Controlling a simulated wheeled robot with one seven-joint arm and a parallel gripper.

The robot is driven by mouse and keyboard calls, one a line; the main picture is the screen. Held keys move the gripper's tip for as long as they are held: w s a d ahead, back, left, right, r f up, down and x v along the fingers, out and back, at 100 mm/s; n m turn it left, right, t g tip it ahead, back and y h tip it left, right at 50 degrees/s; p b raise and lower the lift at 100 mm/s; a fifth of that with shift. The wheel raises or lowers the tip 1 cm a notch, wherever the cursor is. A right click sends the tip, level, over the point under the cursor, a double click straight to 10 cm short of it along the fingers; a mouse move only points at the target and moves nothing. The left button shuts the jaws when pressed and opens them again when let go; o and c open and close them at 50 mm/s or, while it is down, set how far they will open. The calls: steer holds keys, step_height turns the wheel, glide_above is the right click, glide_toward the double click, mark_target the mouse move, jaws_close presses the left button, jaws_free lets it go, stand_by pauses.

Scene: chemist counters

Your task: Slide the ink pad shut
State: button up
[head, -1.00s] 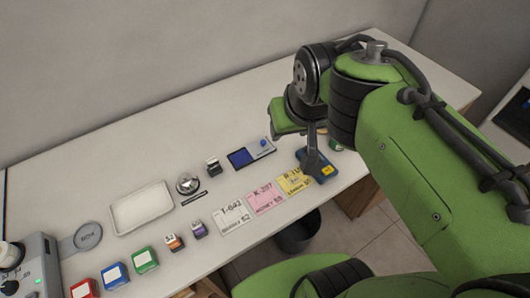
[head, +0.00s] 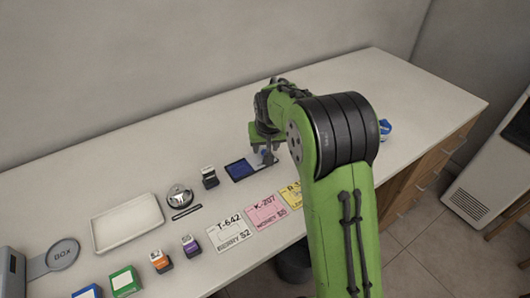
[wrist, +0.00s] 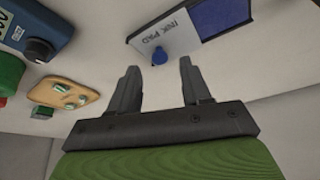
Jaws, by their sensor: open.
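The ink pad (head: 240,169) lies on the counter with its dark blue pad uncovered. In the wrist view its pale lid (wrist: 175,36), lettered INK PAD, sits beside the blue pad (wrist: 222,16), so it is slid open. A round blue knob (wrist: 159,56) stands on the lid. In the head view my gripper (head: 265,152) is over the lid end of the pad, and my arm hides part of this area.
A black-topped stamp (head: 209,177) stands left of the pad, beside a bell (head: 179,196) and a white tray (head: 127,222). Pink (head: 266,212) and white (head: 229,234) cards lie in front. In the wrist view a blue device (wrist: 35,28) and a wooden dish (wrist: 62,97) lie left.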

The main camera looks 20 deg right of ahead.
mark_target(260, 156)
steer(key=x, duration=0.3)
jaws_close()
stand_by(0.3)
